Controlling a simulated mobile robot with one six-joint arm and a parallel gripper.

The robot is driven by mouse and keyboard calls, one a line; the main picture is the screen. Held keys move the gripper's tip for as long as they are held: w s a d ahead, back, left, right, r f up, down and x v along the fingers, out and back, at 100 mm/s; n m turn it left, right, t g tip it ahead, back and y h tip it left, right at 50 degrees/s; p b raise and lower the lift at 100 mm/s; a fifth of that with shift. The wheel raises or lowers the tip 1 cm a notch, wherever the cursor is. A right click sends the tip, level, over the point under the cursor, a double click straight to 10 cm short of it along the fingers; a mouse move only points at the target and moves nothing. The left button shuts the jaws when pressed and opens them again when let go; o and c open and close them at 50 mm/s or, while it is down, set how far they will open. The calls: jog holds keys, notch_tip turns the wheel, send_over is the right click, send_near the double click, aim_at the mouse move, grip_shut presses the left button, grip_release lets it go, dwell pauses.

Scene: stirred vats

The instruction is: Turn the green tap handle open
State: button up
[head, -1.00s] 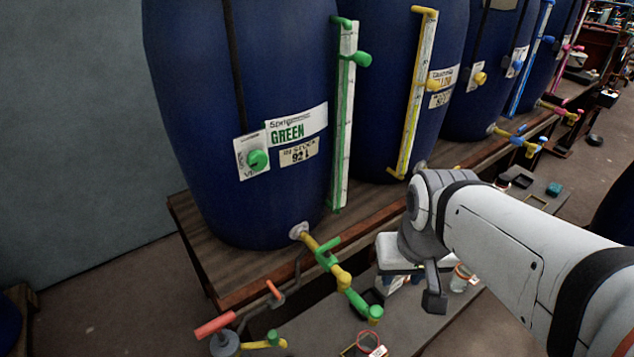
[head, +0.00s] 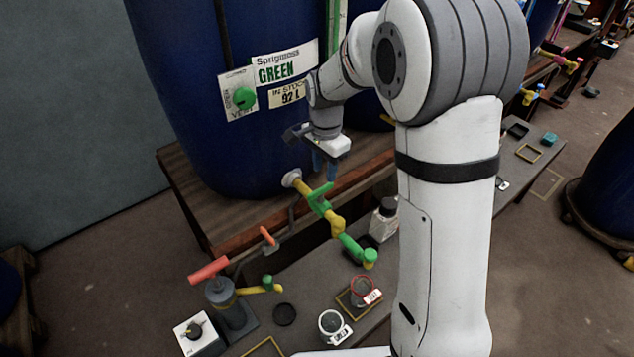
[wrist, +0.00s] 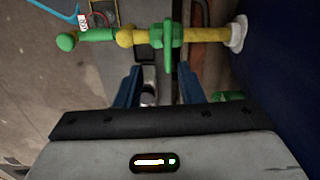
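The green tap handle (head: 320,191) is a short bar across the yellow tap pipe (head: 303,187) at the foot of the big blue vat (head: 190,120) labelled GREEN. In the wrist view the handle (wrist: 168,62) stands across the pipe (wrist: 205,34), whose outlet end is green. My gripper (head: 325,172) hangs just above the handle in the head view, blue fingers pointing down. In the wrist view its two fingers (wrist: 160,84) are spread apart with nothing held between them. The handle lies just beyond the fingertips, nearer the right finger. Contact cannot be told.
A hand pump with a red handle (head: 209,270) stands left of the tap.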

aim_at(321, 189)
jog(key=shift+w+a+f+m, duration=0.15)
jog(key=shift+w+a+f, duration=0.1)
jog(key=shift+f, duration=0.2)
jog(key=shift+w+a+f+m, duration=0.15)
jog(key=shift+w+f, duration=0.1)
jog(key=shift+f, duration=0.15)
notch_tip(321, 189, down, 7)
jog(key=shift+f, duration=0.2)
jog(key=shift+c, duration=0.5)
